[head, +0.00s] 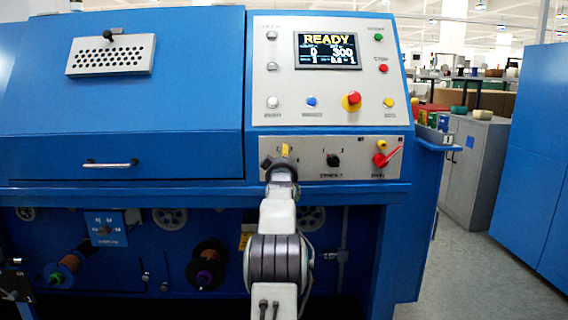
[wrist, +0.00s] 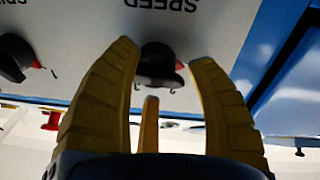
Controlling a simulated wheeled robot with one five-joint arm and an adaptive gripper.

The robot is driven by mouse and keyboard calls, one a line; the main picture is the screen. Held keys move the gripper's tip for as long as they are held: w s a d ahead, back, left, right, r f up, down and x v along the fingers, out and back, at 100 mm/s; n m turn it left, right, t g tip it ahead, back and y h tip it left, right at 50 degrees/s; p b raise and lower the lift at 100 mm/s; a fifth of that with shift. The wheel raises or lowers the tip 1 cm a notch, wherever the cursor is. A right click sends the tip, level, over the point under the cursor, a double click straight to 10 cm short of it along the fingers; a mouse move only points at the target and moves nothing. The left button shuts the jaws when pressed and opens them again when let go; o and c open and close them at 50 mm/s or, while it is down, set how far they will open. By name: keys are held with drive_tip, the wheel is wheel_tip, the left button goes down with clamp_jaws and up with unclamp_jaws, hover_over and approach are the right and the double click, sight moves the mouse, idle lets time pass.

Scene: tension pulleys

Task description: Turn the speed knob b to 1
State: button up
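A black speed knob (wrist: 160,62) with a red mark sits between my fingertips in the wrist view, where the picture is upside down. Its label reads SPEED; the rest is cut off, so I cannot tell its letter. The red mark lies toward the picture's right. My gripper (wrist: 167,50) is open, a yellow finger on each side of the knob; contact cannot be told. A second black knob (wrist: 14,58) stands at the left, and it shows in the head view (head: 333,160) right of my gripper (head: 284,150). In the head view my gripper hides the first knob.
The knobs sit on a grey lower panel (head: 362,143) of a blue machine. Above are several buttons, a red emergency stop (head: 352,100) and a display (head: 328,51) reading READY. Free floor lies at the right.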

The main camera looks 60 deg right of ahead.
drive_tip(key=shift+o, duration=0.7)
drive_tip(key=shift+f, duration=0.2)
drive_tip(key=shift+s+f, duration=0.1)
drive_tip(key=v, duration=1.1)
drive_tip(key=shift+s+a, duration=0.15)
drive_tip(key=shift+a, duration=0.25)
